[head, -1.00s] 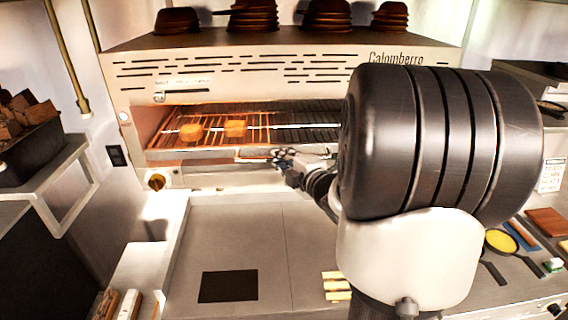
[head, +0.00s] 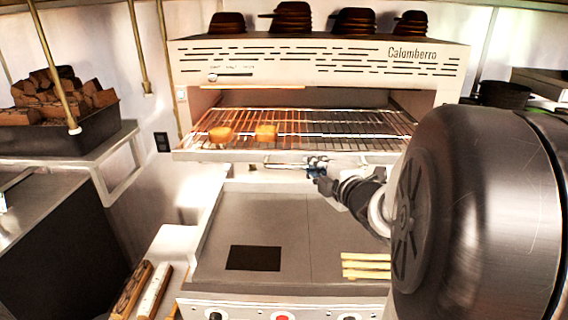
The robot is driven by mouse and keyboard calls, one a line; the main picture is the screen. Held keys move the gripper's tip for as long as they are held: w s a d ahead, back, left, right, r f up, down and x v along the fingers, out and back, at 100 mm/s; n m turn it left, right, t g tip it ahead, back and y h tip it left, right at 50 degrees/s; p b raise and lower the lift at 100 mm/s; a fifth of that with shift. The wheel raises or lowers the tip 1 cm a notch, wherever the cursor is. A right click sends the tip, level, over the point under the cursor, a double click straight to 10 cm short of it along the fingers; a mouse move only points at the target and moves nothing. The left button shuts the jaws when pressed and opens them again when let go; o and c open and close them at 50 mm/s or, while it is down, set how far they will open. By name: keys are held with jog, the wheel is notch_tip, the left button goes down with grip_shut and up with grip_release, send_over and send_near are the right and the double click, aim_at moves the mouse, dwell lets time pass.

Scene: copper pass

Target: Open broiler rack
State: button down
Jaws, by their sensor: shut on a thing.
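The broiler (head: 320,59) is a pale metal box with a slotted front and "Calomberro" lettering. Its wire rack (head: 340,128) sticks out past the front opening, with its inner part still under the hood. Two golden-brown pieces of food (head: 221,134) (head: 265,132) lie on the rack's left half under an orange glow. A bar handle (head: 285,163) runs along the rack's front edge. The fingers are small in view, and my arm hides the rack's right front corner.
A flat griddle (head: 290,215) lies below the rack, with a dark square plate (head: 253,258) and pale yellow sticks (head: 365,266) on it. Stacked brown dishes (head: 292,20) stand on the broiler. A firewood bin (head: 60,130) is at left.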

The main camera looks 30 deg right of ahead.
dwell(0.3)
jog(key=c, duration=1.6)
grip_release()
jog(key=shift+s, duration=0.1)
jog(key=v, duration=0.7)
jog(key=shift+s, duration=0.2)
jog(key=shift+w+a, duration=0.1)
